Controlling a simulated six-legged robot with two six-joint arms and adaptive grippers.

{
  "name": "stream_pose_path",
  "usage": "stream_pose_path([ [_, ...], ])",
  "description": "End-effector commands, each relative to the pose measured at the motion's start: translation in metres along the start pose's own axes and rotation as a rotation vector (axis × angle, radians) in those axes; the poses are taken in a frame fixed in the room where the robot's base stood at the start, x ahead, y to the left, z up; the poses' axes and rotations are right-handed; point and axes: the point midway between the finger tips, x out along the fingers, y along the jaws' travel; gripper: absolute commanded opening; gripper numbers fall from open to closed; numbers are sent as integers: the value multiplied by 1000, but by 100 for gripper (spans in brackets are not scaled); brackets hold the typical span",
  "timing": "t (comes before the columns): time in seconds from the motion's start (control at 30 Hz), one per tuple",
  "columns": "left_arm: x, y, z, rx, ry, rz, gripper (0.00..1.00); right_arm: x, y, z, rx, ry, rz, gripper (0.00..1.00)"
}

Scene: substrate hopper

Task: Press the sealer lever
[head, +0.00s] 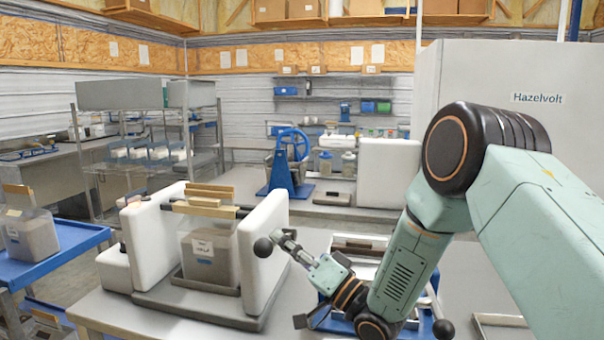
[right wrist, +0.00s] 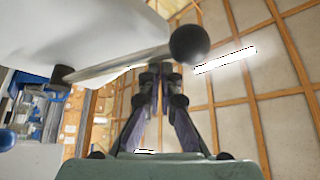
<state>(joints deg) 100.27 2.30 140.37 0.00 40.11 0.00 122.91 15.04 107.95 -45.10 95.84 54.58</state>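The sealer has two white housings (head: 263,235) on a grey base on the bench. A filled bag (head: 208,258) with a label stands between them under a wooden bar. A lever with a black ball knob (head: 264,247) is at the right housing; its knob (right wrist: 190,45) and pale rod (right wrist: 120,64) also show in the right wrist view. My right gripper (head: 288,238) is beside the knob. In the right wrist view its fingers (right wrist: 160,75) converge with tips together, empty, close to the rod; contact is unclear. My left gripper is not in view.
A blue cart (head: 60,255) with another filled bag (head: 30,236) stands at the left. A blue wheeled press (head: 290,160) and shelving are behind. A tray (head: 500,325) lies at the lower right. My right arm covers part of the bench.

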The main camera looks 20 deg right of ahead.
Motion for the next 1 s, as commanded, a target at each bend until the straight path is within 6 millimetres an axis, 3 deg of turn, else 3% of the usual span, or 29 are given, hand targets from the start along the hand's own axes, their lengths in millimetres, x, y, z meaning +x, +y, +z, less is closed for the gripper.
stream_pose_path([
  [0.03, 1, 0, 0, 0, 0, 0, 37, -4, 3, 10, 12, -24, 11, 0],
  [0.1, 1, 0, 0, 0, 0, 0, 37, -4, 4, 12, 14, -27, 13, 0],
  [0.57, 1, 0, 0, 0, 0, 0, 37, -3, 0, 11, 15, -31, 14, 0],
  [1.0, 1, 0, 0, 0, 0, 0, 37, 24, -54, -41, 4, -8, 1, 0],
])
